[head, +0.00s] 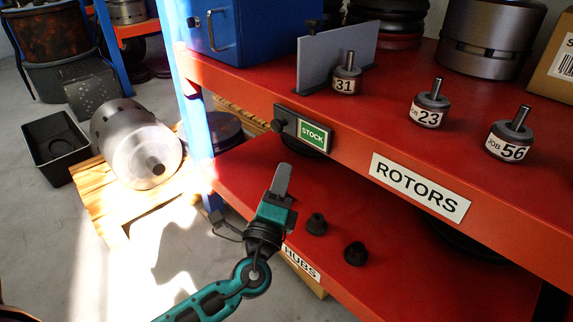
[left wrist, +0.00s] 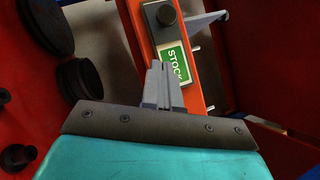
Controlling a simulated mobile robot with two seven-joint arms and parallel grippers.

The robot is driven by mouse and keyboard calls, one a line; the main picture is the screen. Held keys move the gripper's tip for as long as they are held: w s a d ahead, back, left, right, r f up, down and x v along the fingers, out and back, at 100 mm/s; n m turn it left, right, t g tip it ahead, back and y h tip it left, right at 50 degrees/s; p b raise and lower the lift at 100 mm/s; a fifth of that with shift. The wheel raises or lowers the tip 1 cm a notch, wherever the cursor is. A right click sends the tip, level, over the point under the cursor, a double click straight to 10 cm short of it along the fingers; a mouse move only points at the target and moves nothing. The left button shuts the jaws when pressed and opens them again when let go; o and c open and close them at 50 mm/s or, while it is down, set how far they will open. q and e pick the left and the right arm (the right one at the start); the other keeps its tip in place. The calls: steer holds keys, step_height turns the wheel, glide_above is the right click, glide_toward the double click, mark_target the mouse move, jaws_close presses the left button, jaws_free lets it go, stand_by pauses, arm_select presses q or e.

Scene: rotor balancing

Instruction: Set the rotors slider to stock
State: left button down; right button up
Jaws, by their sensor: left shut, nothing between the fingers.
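The rotors slider is a small dark-framed plate on the front edge of the red upper shelf, with a black knob (head: 279,125) at its left end. Its window shows a green STOCK label (head: 313,135). In the left wrist view the knob (left wrist: 165,15) is beyond the fingertips, and the green label (left wrist: 175,66) is partly hidden by the fingers. My left gripper (head: 284,168) is shut and empty, below and apart from the slider. It also shows in the left wrist view (left wrist: 158,68). My right gripper is not in view.
The ROTORS sign (head: 419,188) is right of the slider. Rotors labelled 31 (head: 346,79), 23 (head: 430,108) and 56 (head: 511,140) stand on the upper shelf. Two black hubs (head: 316,224) lie on the lower shelf. A blue post (head: 196,130) stands left of the slider.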

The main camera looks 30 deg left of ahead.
arm_select(q)
steer(key=a+v, duration=0.1)
steer(key=v, duration=0.5)
steer(key=shift+d, duration=0.45)
steer(key=shift+f, duration=0.1)
